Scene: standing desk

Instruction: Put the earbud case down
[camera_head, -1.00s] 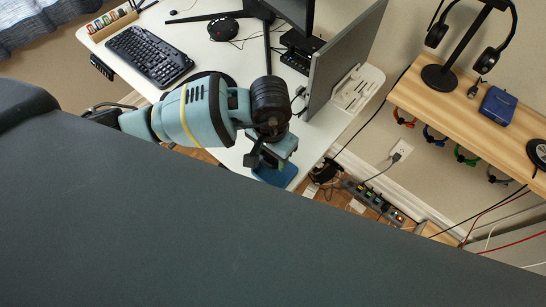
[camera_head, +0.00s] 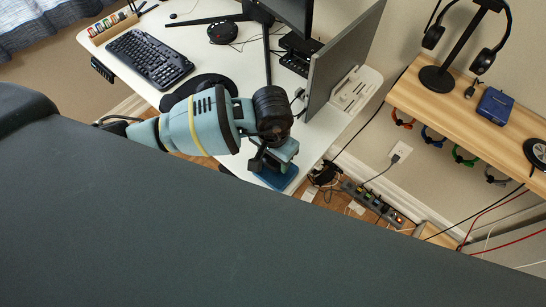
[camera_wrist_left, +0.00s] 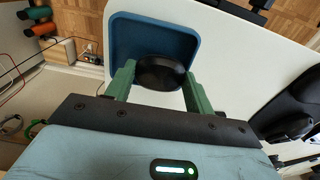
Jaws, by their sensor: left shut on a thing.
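My left gripper (camera_head: 274,162) reaches over the front corner of the white desk. In the left wrist view its two green fingers (camera_wrist_left: 160,85) are shut on a dark, rounded earbud case (camera_wrist_left: 160,72). The case is over the blue tray (camera_wrist_left: 124,36), near the tray's edge closest to the gripper. I cannot tell whether the case touches the tray floor. In the head view the tray (camera_head: 275,181) shows partly below the gripper, and the case is hidden. My right gripper is not in view.
The white desk (camera_head: 235,65) holds a keyboard (camera_head: 150,59), a round black device (camera_head: 222,32) and monitors (camera_head: 345,55). A wooden shelf (camera_head: 460,100) with headphones is at right. A power strip (camera_head: 372,203) lies on the floor.

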